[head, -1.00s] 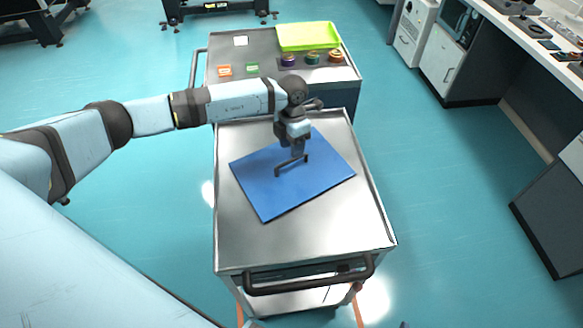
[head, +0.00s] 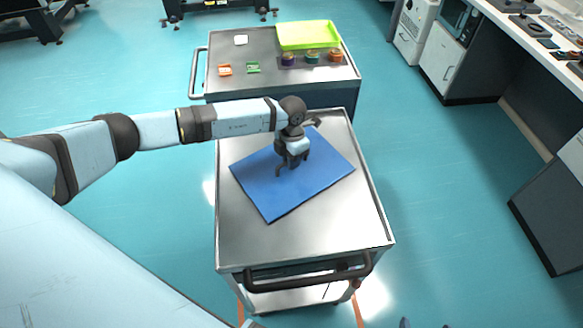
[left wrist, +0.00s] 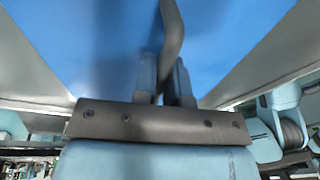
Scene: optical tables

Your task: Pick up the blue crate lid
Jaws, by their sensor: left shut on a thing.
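The blue crate lid (head: 312,186) lies flat on the top of the near metal cart (head: 240,246), turned at an angle. It has a dark bar handle at its middle. My left gripper (head: 290,166) is down over the middle of the lid and hides much of the handle. In the left wrist view the fingers (left wrist: 165,85) are closed around the dark handle (left wrist: 172,35), with the blue lid surface (left wrist: 80,40) beyond. My right gripper is not in view.
A second cart (head: 225,85) stands behind, with a lime-green tray (head: 308,35), several small round items and small cards on it. A counter with equipment (head: 545,40) runs along the right. Open teal floor surrounds the carts.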

